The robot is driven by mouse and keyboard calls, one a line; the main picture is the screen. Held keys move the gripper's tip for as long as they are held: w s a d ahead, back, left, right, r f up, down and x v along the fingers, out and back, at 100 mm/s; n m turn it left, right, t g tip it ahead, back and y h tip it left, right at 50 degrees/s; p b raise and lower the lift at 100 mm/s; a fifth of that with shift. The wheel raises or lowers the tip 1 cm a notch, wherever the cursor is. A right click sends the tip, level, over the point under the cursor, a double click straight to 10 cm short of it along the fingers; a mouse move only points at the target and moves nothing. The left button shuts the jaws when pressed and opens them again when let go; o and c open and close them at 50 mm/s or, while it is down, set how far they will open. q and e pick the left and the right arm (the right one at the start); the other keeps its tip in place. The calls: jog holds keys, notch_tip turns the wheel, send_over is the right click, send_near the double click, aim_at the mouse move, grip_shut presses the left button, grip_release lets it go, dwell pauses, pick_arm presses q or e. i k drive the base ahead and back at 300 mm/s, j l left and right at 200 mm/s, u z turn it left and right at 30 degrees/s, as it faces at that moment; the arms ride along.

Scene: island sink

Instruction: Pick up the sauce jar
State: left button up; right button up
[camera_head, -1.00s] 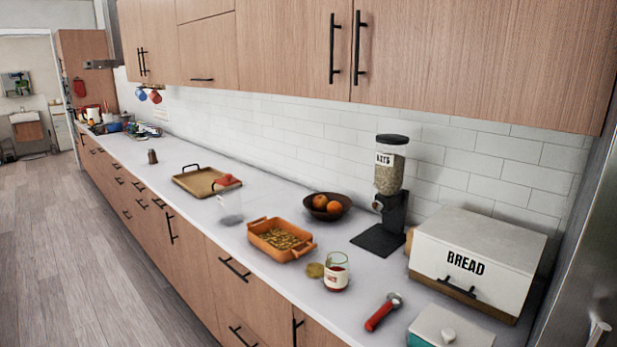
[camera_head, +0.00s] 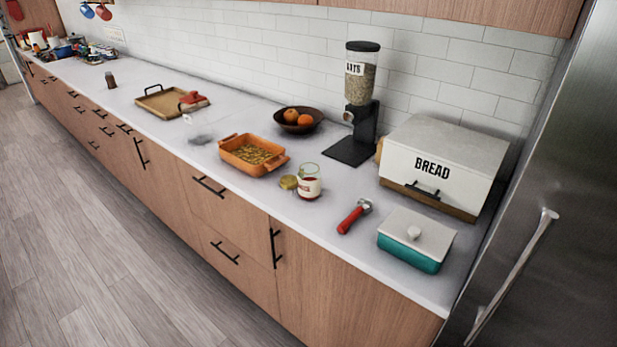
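The sauce jar (camera_head: 309,183) stands upright on the white counter. It is clear glass with red sauce low inside and a pale label, and its top looks open. A round gold lid (camera_head: 289,182) lies on the counter just left of it. Neither of my grippers shows in the head view.
An orange baking dish (camera_head: 252,155) stands left of the jar. A red-handled tool (camera_head: 354,216), a teal lidded dish (camera_head: 416,239) and a white bread box (camera_head: 443,163) are to the right. A dispenser (camera_head: 361,105) and fruit bowl (camera_head: 298,120) stand behind. The counter front edge near the jar is clear.

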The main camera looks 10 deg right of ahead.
aim_at(310, 175)
jog(key=z, duration=0.4)
jog(key=i+j+z, duration=0.15)
jog(key=j+z, duration=0.2)
jog(key=i+j+z, duration=0.15)
jog(key=j+z, duration=0.15)
jog(key=j, duration=0.15)
jog(key=j+z, duration=0.35)
jog(key=i+j, duration=0.05)
jog(key=j, duration=0.05)
